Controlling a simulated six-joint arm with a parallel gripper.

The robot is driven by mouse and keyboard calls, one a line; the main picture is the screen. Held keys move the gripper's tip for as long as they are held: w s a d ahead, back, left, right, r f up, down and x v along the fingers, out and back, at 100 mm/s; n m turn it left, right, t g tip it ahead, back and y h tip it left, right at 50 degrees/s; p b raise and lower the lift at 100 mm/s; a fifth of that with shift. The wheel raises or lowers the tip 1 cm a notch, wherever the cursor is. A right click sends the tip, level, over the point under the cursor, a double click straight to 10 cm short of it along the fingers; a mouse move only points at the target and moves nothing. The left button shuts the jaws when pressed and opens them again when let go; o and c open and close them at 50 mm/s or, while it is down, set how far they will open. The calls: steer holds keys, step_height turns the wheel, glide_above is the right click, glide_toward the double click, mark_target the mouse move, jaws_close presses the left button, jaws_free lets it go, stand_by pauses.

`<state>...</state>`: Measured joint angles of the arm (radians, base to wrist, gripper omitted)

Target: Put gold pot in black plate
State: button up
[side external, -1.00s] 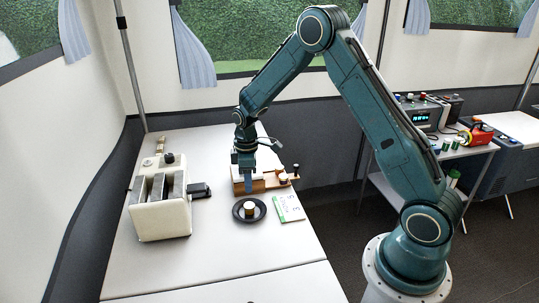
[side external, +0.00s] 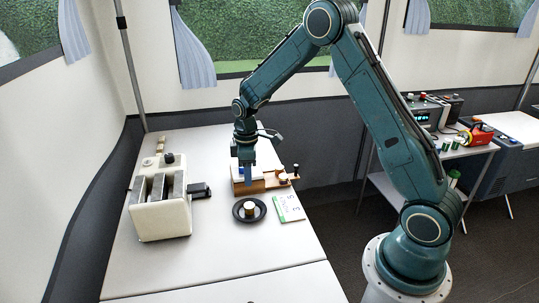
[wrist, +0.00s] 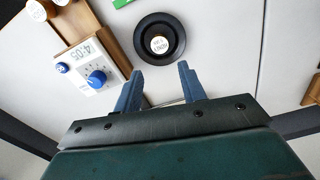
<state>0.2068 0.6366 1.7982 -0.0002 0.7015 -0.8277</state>
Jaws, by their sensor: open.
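A small gold pot (side external: 249,208) with a pale labelled top rests in the black plate (side external: 249,220) on the table. In the wrist view the pot (wrist: 159,44) sits near the middle of the round black plate (wrist: 176,26). The pot looks upright. My gripper (wrist: 159,70) is open and empty, its two blue fingers apart and clear of the pot and plate. In the side external view my gripper (side external: 246,178) hangs above the table, behind the plate, in front of the wooden stand.
A wooden stand with a white timer (wrist: 88,62) lies beside the plate. A green-and-white booklet (side external: 289,208) is at the plate's right. A cream toaster (side external: 160,207) stands at the left. The table front is clear.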

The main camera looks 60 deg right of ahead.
steer(key=s+a+r+m+t, duration=0.1)
steer(key=s+a+r+m, duration=0.15)
steer(key=s+r, duration=0.5)
steer(key=s+a+r+m+t, duration=0.1)
steer(key=s+a+r+t, duration=0.2)
steer(key=r, duration=0.8)
steer(key=s+a+r+m, duration=0.2)
steer(key=s, duration=0.6)
steer(key=s+a+r+m+t, duration=0.1)
steer(key=s+a+r, duration=0.1)
steer(key=s, duration=0.7)
steer(key=shift+s+m+t, duration=0.25)
steer(key=shift+m+t, duration=0.05)
steer(key=shift+m, duration=0.05)
steer(key=shift+w+r, duration=0.1)
